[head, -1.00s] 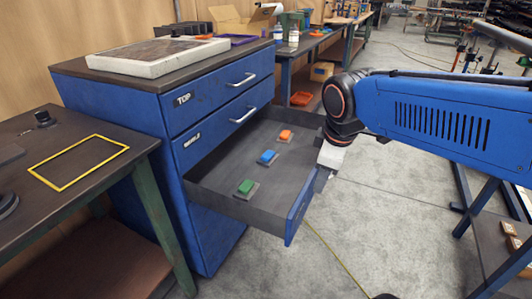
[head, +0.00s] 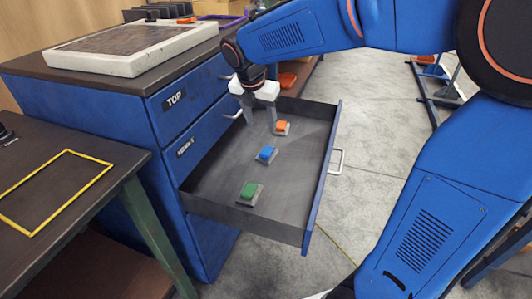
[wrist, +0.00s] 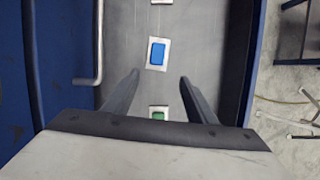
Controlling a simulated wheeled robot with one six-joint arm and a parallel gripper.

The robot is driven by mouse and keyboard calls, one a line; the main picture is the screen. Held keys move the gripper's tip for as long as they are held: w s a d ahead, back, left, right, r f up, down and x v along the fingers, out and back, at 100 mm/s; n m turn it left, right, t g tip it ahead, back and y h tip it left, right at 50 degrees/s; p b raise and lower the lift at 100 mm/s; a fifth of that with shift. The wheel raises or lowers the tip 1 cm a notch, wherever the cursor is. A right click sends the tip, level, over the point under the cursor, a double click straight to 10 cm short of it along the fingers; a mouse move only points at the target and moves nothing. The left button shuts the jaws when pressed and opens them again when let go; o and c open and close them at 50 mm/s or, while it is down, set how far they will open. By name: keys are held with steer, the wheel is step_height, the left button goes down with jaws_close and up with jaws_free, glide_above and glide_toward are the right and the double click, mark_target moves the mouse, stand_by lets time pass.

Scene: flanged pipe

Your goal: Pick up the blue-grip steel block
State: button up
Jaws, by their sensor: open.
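The blue-grip steel block (head: 266,155) lies in the open drawer (head: 222,178), between the orange-grip block (head: 282,127) and the green-grip block (head: 249,192). In the wrist view the blue-grip block (wrist: 157,53) lies beyond my fingertips, near the middle between them. My gripper (head: 260,132) hangs pointing down over the drawer, above the far part near the orange and blue blocks. Its two fingers (wrist: 158,76) are spread, with nothing held between them. The green-grip block (wrist: 158,113) shows low between the fingers in the wrist view.
The drawer walls, with the blue front (head: 323,175) and its handle (head: 338,162), surround the blocks. The blue cabinet (head: 75,115) stands left with a framed slab (head: 130,47) on top. A dark table (head: 50,185) with a yellow outline is at the left.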

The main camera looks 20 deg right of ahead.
glide_above(267, 150)
steer(key=s+a, duration=0.1)
steer(key=s, duration=0.2)
steer(key=f, duration=1)
steer(key=shift+w+a+f, duration=0.1)
steer(key=shift+a, duration=0.1)
steer(key=shift+w+x, duration=0.2)
steer(key=shift+x, duration=0.65)
steer(key=shift+w+x, duration=0.2)
steer(key=shift+x, duration=0.7)
steer(key=shift+w+x, duration=0.2)
steer(key=shift+x, duration=0.65)
steer(key=shift+r, duration=0.25)
steer(key=c, duration=1.1)
